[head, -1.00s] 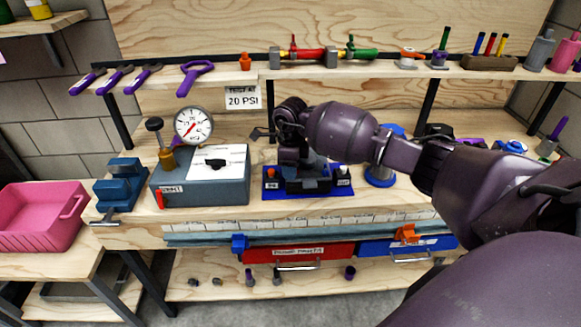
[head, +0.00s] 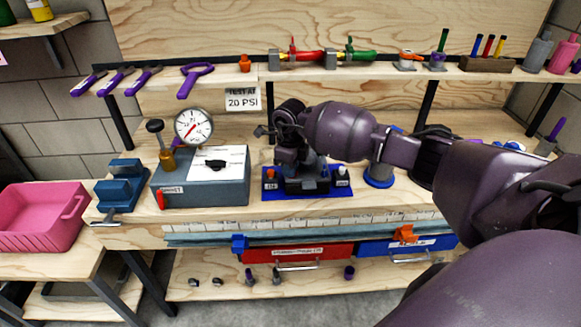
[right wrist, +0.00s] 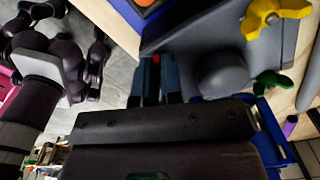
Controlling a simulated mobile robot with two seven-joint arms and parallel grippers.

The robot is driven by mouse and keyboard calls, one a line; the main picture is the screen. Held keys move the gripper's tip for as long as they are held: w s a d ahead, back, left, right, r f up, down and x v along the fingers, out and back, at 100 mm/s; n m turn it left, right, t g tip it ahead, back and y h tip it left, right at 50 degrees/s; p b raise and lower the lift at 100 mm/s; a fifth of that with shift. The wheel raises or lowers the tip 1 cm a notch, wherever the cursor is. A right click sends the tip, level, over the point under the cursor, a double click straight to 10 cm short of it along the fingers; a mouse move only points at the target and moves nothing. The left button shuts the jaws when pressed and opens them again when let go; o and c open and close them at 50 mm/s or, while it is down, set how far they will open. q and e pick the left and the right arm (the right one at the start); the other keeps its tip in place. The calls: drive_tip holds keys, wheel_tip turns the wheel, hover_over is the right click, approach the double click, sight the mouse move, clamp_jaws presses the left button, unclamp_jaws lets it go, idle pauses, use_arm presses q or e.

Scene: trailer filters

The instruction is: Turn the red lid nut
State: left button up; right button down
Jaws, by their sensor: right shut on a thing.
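My right gripper (right wrist: 158,66) shows in the right wrist view with its two blue-grey fingers close together. A small red part, seemingly the red lid nut (right wrist: 156,60), shows between the fingers, and the gripper is shut on it. Most of the nut is hidden by the fingers. In the head view my right wrist hangs over a fixture on a blue base (head: 292,194) on the bench. There the wrist hides the nut and fingertips. My left gripper cannot be made out.
Left of the fixture stands a grey box with a pressure gauge (head: 193,127). A blue vise (head: 122,187) and a pink bin (head: 42,216) are farther left. A blue round stand (head: 380,174) is close on the right. Tools line the shelf above.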

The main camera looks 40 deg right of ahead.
drive_tip(key=shift+d+r+m+p, duration=0.1)
drive_tip(key=shift+r+m+p, duration=0.15)
drive_tip(key=shift+m, duration=0.65)
drive_tip(key=shift+m+p, duration=0.4)
drive_tip(key=shift+m, duration=0.9)
drive_tip(key=m+p, duration=0.2)
drive_tip(key=m, duration=0.3)
drive_tip(key=shift+d+p, duration=0.1)
drive_tip(key=shift+p, duration=0.25)
use_arm(q)
wheel_tip(320, 180, up, 7)
drive_tip(key=w+p, duration=0.1)
drive_tip(key=shift+f+t, duration=0.2)
drive_tip(key=shift+t, duration=0.1)
use_arm(e)
drive_tip(key=shift+f+m, duration=0.15)
drive_tip(key=shift+m, duration=1.45)
use_arm(q)
drive_tip(key=shift+s+a+f, duration=0.1)
drive_tip(key=shift+s+f, duration=0.1)
drive_tip(key=shift+s, duration=0.1)
use_arm(e)
drive_tip(key=c, duration=1.3)
unclamp_jaws()
use_arm(q)
drive_tip(key=shift+w+r, duration=0.1)
drive_tip(key=shift+w, duration=0.05)
use_arm(e)
drive_tip(key=shift+o, duration=0.2)
